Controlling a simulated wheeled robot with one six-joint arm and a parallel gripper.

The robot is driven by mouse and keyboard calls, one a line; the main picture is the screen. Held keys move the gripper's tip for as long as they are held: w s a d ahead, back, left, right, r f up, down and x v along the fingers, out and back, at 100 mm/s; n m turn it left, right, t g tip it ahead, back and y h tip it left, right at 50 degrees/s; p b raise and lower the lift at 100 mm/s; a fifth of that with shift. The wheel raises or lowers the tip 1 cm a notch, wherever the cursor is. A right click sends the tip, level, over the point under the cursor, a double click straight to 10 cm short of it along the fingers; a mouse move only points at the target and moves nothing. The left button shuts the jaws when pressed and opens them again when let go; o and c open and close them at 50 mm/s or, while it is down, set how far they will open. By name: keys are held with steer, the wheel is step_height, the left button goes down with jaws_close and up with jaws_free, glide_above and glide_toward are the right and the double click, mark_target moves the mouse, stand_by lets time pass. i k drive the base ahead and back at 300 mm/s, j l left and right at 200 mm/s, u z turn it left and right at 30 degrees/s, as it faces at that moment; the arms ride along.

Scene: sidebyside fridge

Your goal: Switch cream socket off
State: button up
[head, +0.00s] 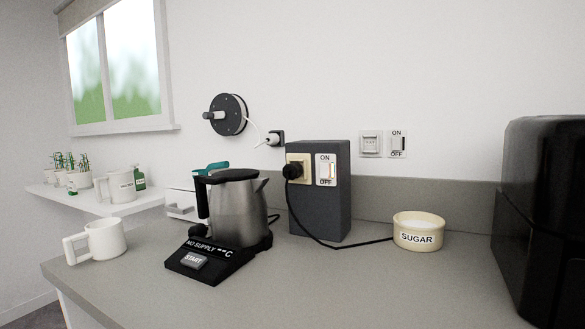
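The cream socket (305,160) is on the front of a dark grey box (321,208) standing on the counter. A black plug (292,171) sits in it, and a black cable runs down from the plug. Just right of it is a white switch (326,171) marked ON above and OFF below, with a small reddish strip at its right side. The rocker is too small to tell its position surely. My gripper is not in this view, so whether it is open or shut does not show.
A steel kettle (238,212) on a black base reading NO SUPPLY stands left of the box. A sugar bowl (418,240) is right. A wall socket (370,143) with its own switch (397,144) is behind. A black appliance (545,215) stands far right. The front counter is clear.

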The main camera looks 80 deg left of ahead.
mark_target(324, 167)
steer(key=u, duration=2)
